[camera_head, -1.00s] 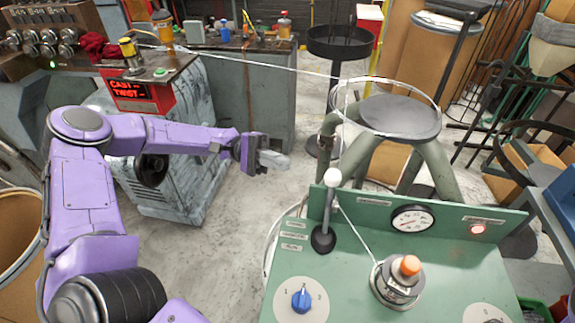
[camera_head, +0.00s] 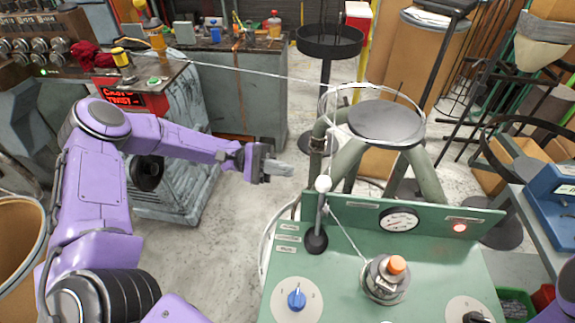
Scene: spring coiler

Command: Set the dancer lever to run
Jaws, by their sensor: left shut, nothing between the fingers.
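The dancer lever (camera_head: 319,212) is a grey rod with a white ball knob and a dark rubber boot. It stands nearly upright at the left back of the green control panel (camera_head: 350,280). Small labels (camera_head: 288,238) sit to its left, too small to read. My left gripper (camera_head: 285,168) is shut and empty, in the air to the left of and beyond the lever knob, not touching it. Part of my purple right arm (camera_head: 560,300) shows at the lower right edge; its gripper is not visible.
The panel carries a blue selector knob (camera_head: 296,299), an orange-topped post (camera_head: 396,266), a gauge (camera_head: 399,220) and a red lamp (camera_head: 460,227). A wire runs to a round plate (camera_head: 386,122) behind. The floor left of the panel is clear.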

